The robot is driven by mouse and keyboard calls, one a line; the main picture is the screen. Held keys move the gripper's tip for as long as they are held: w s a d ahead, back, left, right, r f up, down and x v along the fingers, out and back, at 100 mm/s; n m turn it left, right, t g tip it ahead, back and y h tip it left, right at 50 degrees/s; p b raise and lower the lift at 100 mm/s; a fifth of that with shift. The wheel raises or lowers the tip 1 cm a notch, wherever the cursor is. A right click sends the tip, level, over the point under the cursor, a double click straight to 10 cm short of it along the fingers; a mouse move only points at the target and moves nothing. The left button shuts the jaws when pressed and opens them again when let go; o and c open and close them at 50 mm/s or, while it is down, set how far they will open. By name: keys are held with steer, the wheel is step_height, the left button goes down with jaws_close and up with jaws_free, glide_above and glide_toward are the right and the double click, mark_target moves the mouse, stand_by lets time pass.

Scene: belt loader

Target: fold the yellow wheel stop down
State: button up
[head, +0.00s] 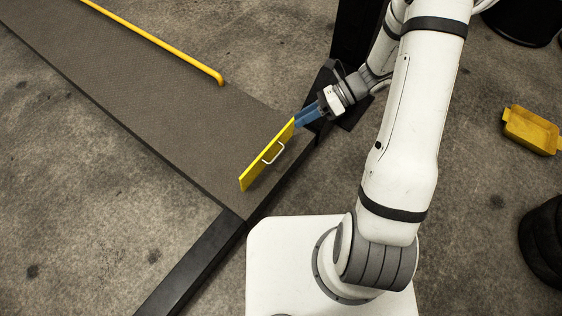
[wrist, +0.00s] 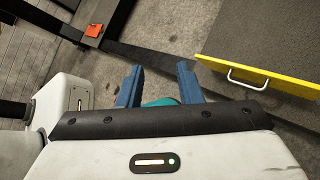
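The yellow wheel stop (head: 264,158) is a flat plate standing raised across the near end of the grey ramp, with a pale handle (head: 272,153) on its face. In the wrist view the wheel stop (wrist: 268,77) and its handle (wrist: 248,79) lie to the right of my fingers. My gripper (head: 308,114) has blue fingers and is at the far upper end of the plate in the head view; I cannot tell whether it touches there. In the wrist view my gripper (wrist: 157,80) is open, with a gap between its fingers and the plate.
The ramp (head: 150,90) has a yellow rail (head: 155,40) along its far side. A black beam (head: 195,262) runs from its near end. A yellow block (head: 531,130) and a dark tyre (head: 544,240) are at the right. A teal thing (wrist: 160,102) shows between my fingers, unclear.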

steer(key=w+f+m+t+y+b, duration=0.1)
steer(key=f+m+t+b, duration=0.2)
steer(key=f+m, duration=0.55)
steer(key=w+d+f+m+t+y+b, duration=0.1)
steer(key=f+m+t+y+b, duration=0.2)
steer(key=f, duration=1)
steer(key=w+f+m+t+b, duration=0.15)
steer(key=f+m+b, duration=0.35)
steer(key=f, duration=0.5)
steer(key=w+a+f+m+b, duration=0.1)
steer(key=w+a, duration=0.1)
steer(key=a, duration=0.5)
steer(key=shift+a, duration=0.15)
steer(key=shift+s, duration=0.1)
steer(key=shift+c, duration=0.5)
jaws_close()
